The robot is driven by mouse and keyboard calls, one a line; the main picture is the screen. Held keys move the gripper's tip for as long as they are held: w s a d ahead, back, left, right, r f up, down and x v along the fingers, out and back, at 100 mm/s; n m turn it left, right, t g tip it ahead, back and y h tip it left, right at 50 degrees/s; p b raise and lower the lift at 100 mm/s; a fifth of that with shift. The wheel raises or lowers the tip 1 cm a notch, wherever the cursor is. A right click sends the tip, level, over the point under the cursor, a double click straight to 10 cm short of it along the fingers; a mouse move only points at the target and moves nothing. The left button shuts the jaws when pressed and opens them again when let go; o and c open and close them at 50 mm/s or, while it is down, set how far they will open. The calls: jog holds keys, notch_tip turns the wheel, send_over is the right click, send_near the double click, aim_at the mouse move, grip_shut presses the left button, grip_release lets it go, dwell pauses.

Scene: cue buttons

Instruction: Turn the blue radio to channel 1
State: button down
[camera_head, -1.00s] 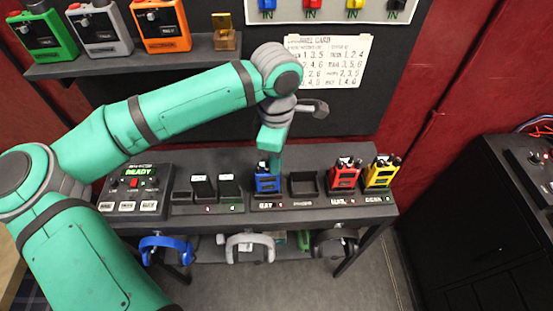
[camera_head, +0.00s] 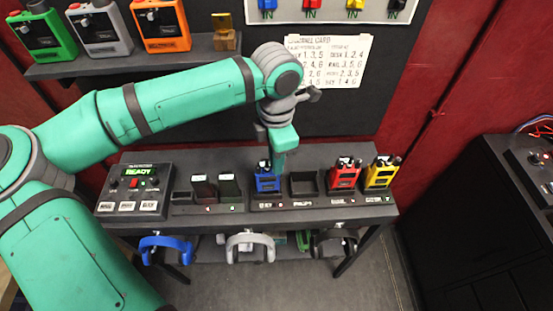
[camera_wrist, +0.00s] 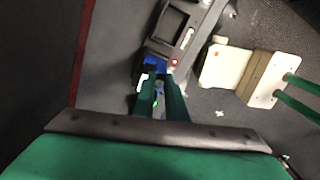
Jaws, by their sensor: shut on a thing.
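The blue radio (camera_head: 268,183) stands upright in a charging slot on the dark bench, left of an empty slot. My gripper (camera_head: 272,163) points down at it from above and is shut on a knob on its top. The fingers and hand hide most of the radio's top, so the channel setting cannot be read. In the wrist view the two green fingers (camera_wrist: 161,100) are close together over the radio, and a blue part of it (camera_wrist: 155,66) shows just beyond them.
A red radio (camera_head: 345,176) and a yellow radio (camera_head: 380,174) stand to the right. Dark slabs (camera_head: 230,186) and a control box marked READY (camera_head: 135,188) are to the left. A channel card (camera_head: 340,62) hangs behind. Headsets (camera_head: 250,246) hang below the bench front.

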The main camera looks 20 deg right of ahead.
dwell(0.3)
jog(key=c, duration=1.8)
grip_release()
jog(key=shift+o, duration=0.2)
notch_tip(320, 180, up, 11)
jog(key=shift+f, duration=0.1)
